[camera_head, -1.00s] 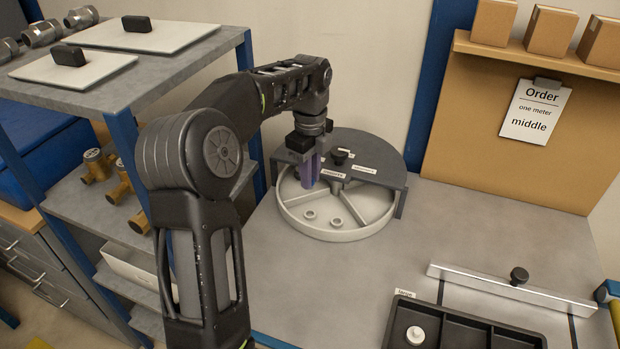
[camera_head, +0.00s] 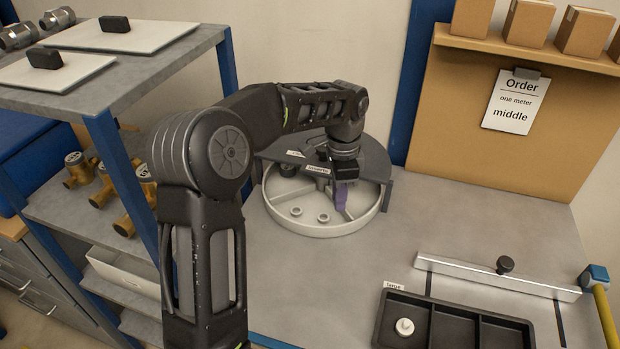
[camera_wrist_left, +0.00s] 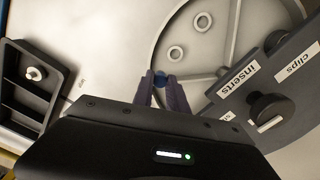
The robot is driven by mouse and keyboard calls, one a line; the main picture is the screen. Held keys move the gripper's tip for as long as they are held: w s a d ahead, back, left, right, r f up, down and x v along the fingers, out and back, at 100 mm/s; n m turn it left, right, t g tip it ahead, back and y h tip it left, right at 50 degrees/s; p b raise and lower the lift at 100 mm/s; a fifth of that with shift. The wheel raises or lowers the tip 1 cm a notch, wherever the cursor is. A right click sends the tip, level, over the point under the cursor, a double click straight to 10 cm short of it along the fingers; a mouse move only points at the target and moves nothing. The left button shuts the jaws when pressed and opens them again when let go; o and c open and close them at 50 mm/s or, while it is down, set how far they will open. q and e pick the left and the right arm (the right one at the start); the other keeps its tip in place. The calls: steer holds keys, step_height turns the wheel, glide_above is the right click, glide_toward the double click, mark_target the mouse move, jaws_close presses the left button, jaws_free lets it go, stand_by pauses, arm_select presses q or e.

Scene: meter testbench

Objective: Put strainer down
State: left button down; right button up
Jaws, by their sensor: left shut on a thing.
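My left gripper (camera_head: 342,208) has purple fingers and hangs over the right part of a round white compartment tray (camera_head: 278,218). In the left wrist view my left gripper (camera_wrist_left: 161,86) is shut on a small blue piece (camera_wrist_left: 160,76), which I take to be the strainer. Most of the piece is hidden between the fingertips. The tray's floor and a dividing wall (camera_wrist_left: 233,32) show behind it. I cannot tell whether the piece touches the tray. My right gripper is not in view.
A grey cover (camera_head: 374,158) with a knob (camera_wrist_left: 270,108) and labels such as "inserts" and "clips" spans the tray's back. Two pale rings (camera_head: 323,218) lie in a front compartment. A black bin (camera_head: 440,309) holds a white part (camera_head: 404,327). The bench between is clear.

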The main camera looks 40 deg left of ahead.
arm_select(q)
steer(key=d+f+n, duration=0.1)
steer(key=d+n, duration=0.2)
steer(key=d, duration=0.1)
steer(key=d+f+n, duration=0.1)
steer(key=d+n, duration=0.2)
steer(key=d, duration=0.1)
steer(key=d+f+n, duration=0.2)
steer(key=d+n, duration=0.1)
steer(key=d, duration=0.1)
steer(key=shift+s+d+f, duration=0.1)
steer(key=shift+s, duration=0.15)
